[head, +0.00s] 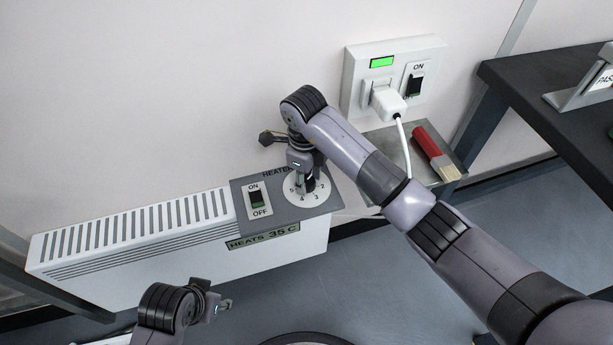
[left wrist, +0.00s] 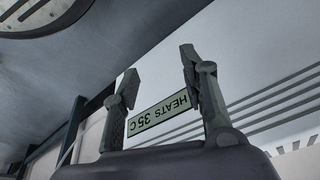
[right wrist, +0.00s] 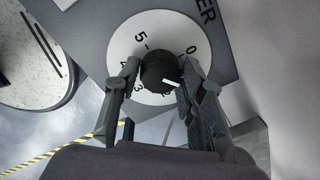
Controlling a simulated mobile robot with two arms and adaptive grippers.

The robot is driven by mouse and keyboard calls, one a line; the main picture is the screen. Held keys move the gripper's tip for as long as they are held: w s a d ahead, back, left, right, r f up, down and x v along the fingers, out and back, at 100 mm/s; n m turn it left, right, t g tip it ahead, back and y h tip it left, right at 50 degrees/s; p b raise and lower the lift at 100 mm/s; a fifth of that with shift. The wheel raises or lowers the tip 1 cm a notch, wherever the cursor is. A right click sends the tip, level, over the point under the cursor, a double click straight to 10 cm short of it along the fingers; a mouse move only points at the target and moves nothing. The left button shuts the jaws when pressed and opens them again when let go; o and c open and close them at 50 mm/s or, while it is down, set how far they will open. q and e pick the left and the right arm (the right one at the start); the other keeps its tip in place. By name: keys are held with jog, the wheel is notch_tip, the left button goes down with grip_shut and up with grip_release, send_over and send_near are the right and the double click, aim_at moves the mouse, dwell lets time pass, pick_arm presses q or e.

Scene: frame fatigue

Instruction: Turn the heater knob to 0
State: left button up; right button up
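The heater knob is a round dark knob (right wrist: 160,70) with a white pointer mark, on a white dial (right wrist: 118,48) numbered 0 to 5. In the right wrist view the mark points to the lower right, near the 2; the 1 is hidden by a finger. My right gripper (right wrist: 159,72) has its parted fingers on either side of the knob; I cannot see clear contact. In the head view the dial (head: 318,197) is partly covered by my right gripper (head: 303,188). My left gripper (left wrist: 158,65) is open and empty, below and in front of the heater.
The white heater (head: 150,250) has an ON/OFF switch (head: 258,200) beside the dial and a "HEATS 35 C" label (head: 263,236). A wall socket (head: 360,100) with a white plug (head: 388,103) is behind my right arm. A red-handled brush (head: 428,143) lies on a shelf. A dark table (head: 545,90) stands right.

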jog(key=c, duration=0.6)
jog(key=shift+c, duration=0.2)
jog(key=shift+n, duration=0.4)
jog(key=shift+w+d+n, duration=0.1)
jog(key=shift+n, duration=0.4)
jog(key=n+b, duration=0.1)
jog(key=n, duration=0.1)
jog(key=shift+f+n, duration=0.1)
jog(key=shift+n, duration=0.2)
jog(key=shift+n+b, duration=0.4)
jog(key=shift+n, duration=0.1)
jog(key=shift+n+b, duration=0.75)
jog(key=shift+n, duration=0.45)
jog(key=n+b, duration=0.1)
jog(key=n, duration=0.2)
jog(key=shift+b, duration=0.35)
pick_arm(q)
jog(key=w+d+r+t+h, duration=0.1)
jog(key=w+d+r+t, duration=0.1)
jog(key=w+r+t, duration=0.3)
jog(key=shift+w+d+r, duration=0.3)
jog(key=shift+w+d, duration=0.05)
jog(key=shift+w, duration=1.2)
pick_arm(e)
jog(key=shift+y, duration=0.3)
